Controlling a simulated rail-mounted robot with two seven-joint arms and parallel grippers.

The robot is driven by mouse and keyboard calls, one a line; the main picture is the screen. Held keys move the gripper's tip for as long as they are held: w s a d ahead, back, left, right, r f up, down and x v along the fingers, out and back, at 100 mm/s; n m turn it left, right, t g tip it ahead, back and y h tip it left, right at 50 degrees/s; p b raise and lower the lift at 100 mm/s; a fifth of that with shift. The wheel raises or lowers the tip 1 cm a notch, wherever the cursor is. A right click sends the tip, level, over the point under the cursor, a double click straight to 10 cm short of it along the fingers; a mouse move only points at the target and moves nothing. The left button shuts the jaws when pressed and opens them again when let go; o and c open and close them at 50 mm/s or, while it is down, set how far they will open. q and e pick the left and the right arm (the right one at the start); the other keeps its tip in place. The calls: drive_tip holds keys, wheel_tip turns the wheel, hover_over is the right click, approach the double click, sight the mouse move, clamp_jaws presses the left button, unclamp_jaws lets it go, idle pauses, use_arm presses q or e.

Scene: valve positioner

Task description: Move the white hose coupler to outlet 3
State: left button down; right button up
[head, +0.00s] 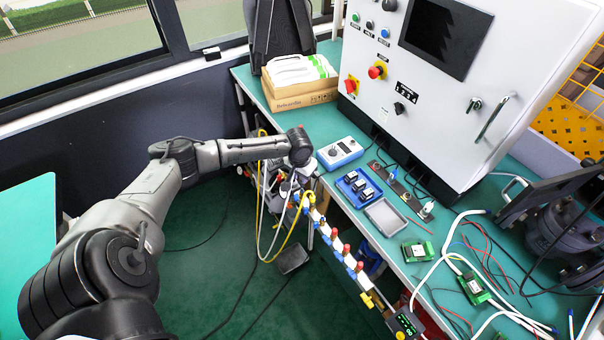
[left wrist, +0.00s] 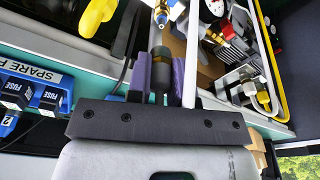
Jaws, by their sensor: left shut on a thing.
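My left gripper (left wrist: 160,72) is shut on a dark grey cylindrical body, seemingly the white hose coupler (left wrist: 159,62), between purple finger pads. A white hose (left wrist: 190,55) runs close along its right side; I cannot see where they join. A brass fitting with a blue ring (left wrist: 162,12) lies straight ahead of the coupler's thin end; whether they touch is unclear. In the head view my left wrist hides the fingers and coupler. The manifold (head: 341,246) with blue outlets and red knobs runs along the bench front; outlet numbers are unreadable. My right gripper is not in view.
White and yellow hoses (head: 303,226) hang at the bench edge near my left wrist. A blue fuse tray (head: 358,188), a grey-white meter (head: 339,152) and green boards (head: 417,251) lie on the bench. A control cabinet (head: 430,125) stands behind. The floor to the left is fairly open.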

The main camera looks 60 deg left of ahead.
use_arm(q)
drive_tip(key=shift+r, duration=0.2)
drive_tip(key=shift+s+r+p, duration=0.1)
drive_tip(key=shift+r+p, duration=0.15)
drive_tip(key=shift+p, duration=0.25)
drive_tip(key=d+p, duration=0.2)
drive_tip(key=d, duration=0.1)
drive_tip(key=d+r+p, duration=0.1)
drive_tip(key=d+p, duration=0.1)
drive_tip(key=d, duration=0.1)
drive_tip(key=d+n+p, duration=0.3)
drive_tip(key=d+n, duration=0.3)
drive_tip(key=d, duration=0.1)
drive_tip(key=shift+w+f+y, duration=0.3)
drive_tip(key=shift+w+f, duration=0.05)
drive_tip(key=shift+f, duration=0.05)
drive_tip(key=shift+f, duration=0.1)
drive_tip(key=shift+f+b, duration=0.9)
drive_tip(key=shift+b, duration=0.1)
wheel_tip(320, 180, down, 3)
drive_tip(key=b, duration=0.4)
drive_tip(key=shift+f, duration=0.15)
